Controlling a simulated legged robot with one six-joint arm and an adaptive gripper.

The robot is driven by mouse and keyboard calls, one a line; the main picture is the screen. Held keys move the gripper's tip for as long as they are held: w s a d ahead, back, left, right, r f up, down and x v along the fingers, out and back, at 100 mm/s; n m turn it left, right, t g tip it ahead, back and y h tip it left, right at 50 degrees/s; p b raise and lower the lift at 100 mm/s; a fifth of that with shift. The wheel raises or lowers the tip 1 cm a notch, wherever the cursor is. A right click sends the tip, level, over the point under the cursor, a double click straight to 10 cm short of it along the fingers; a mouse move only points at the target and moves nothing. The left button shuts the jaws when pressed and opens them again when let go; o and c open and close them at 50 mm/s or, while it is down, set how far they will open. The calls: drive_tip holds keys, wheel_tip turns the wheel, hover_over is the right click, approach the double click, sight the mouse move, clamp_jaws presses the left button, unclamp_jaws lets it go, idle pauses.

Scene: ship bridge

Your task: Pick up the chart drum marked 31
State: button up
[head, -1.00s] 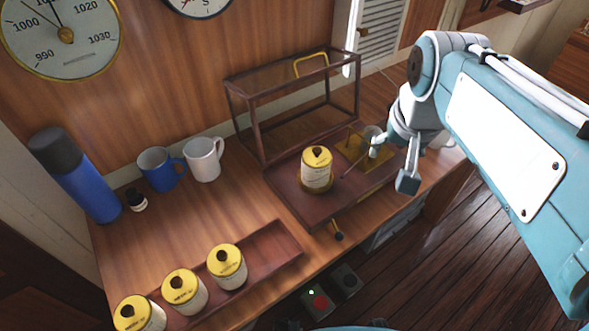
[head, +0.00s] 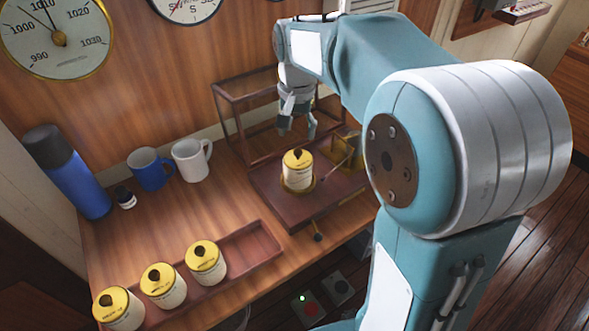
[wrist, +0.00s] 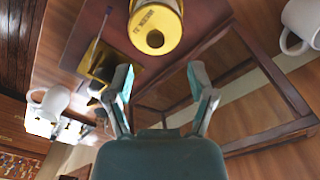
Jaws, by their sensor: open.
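Several cream drums with yellow lids and dark knobs are in view; I cannot read a 31 on any. One drum (head: 298,170) stands upright on a dark red instrument base (head: 268,195). Three more stand in a long tray at the front left: the right one (head: 206,264), the middle one (head: 163,287) and the left one (head: 118,311). My gripper (head: 298,131) is open and empty, pointing down just behind and above the drum on the base. In the wrist view, this drum's yellow lid (wrist: 157,36) is beyond my open fingertips (wrist: 160,78), apart from them.
A brown-framed glass case (head: 226,112) stands open behind the base. Brass parts (head: 347,152) sit right of the drum. The tray (head: 262,246) has bare room at its right end. A blue flask (head: 70,175), blue mug (head: 152,170) and white mug (head: 190,160) stand left.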

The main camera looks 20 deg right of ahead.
sight(298, 151)
drive_tip(key=f, duration=0.6)
drive_tip(key=shift+s+d+f, duration=0.1)
drive_tip(key=shift+s, duration=0.15)
clamp_jaws()
